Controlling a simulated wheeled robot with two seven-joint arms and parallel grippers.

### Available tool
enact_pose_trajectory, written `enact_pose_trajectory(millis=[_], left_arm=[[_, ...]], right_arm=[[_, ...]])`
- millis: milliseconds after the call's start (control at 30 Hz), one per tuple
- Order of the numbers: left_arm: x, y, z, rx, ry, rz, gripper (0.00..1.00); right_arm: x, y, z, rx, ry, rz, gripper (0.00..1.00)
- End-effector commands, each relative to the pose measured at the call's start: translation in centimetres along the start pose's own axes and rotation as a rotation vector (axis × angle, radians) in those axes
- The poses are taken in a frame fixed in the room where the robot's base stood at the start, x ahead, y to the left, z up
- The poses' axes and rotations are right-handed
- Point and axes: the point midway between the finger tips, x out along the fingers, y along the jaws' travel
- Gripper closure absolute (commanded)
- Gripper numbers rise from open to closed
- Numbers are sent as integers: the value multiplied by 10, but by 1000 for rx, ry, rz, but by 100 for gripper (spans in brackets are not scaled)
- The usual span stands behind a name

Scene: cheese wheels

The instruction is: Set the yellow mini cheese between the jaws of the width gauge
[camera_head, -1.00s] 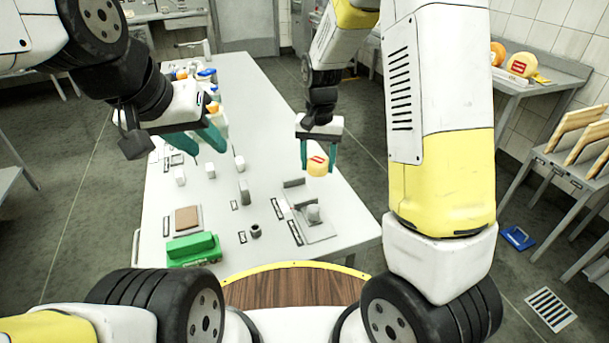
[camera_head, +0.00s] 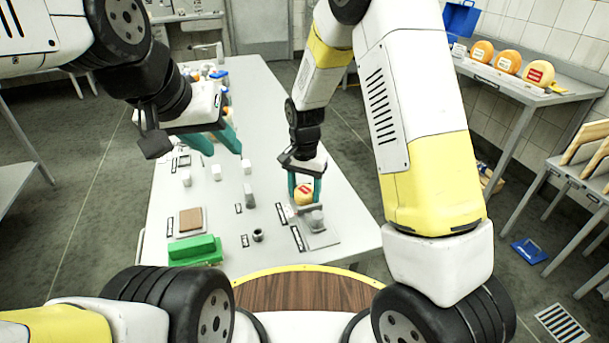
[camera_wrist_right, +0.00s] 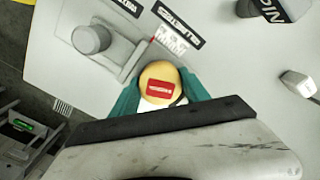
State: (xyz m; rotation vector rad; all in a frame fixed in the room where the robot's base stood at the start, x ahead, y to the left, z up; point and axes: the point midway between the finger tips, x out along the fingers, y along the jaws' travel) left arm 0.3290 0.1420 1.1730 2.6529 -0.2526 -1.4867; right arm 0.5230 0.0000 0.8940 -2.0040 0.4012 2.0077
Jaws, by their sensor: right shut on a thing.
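The yellow mini cheese (camera_head: 303,195), round with a red label, is held between the teal fingers of my right gripper (camera_head: 304,190). The right wrist view also shows the cheese (camera_wrist_right: 160,86) between both fingers (camera_wrist_right: 158,95). A grey gauge-like fixture (camera_head: 320,239) with a round knob lies on the table just in front of the cheese; in the right wrist view the fixture (camera_wrist_right: 98,62) is up and left of it. The cheese is by one bar-like end of the fixture; whether they touch is unclear. My left gripper (camera_head: 217,142) is open and empty above the table.
On the white table (camera_head: 272,130) stand a green block (camera_head: 195,250), a brown pad on a plate (camera_head: 191,220), a small dark cup (camera_head: 258,236) and small light blocks (camera_head: 248,193). Several items crowd the far left end. Larger cheeses (camera_head: 508,62) sit on a side bench.

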Motion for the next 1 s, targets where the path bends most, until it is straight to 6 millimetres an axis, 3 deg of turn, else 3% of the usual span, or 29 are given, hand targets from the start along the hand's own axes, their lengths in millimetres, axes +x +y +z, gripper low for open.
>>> enact_pose_trajectory(millis=[333,367,400,767,1000], left_arm=[[0,0,0,0,0,0,64],[0,0,0,0,0,0,64],[0,0,0,0,0,0,64],[0,0,0,0,0,0,64],[0,0,0,0,0,0,64]], right_arm=[[4,0,0,-1,1,-1,91],[4,0,0,-1,1,-1,44],[4,0,0,-1,1,-1,37],[1,0,0,-1,2,-2,37],[-37,-1,-1,-1,4,-5,37]])
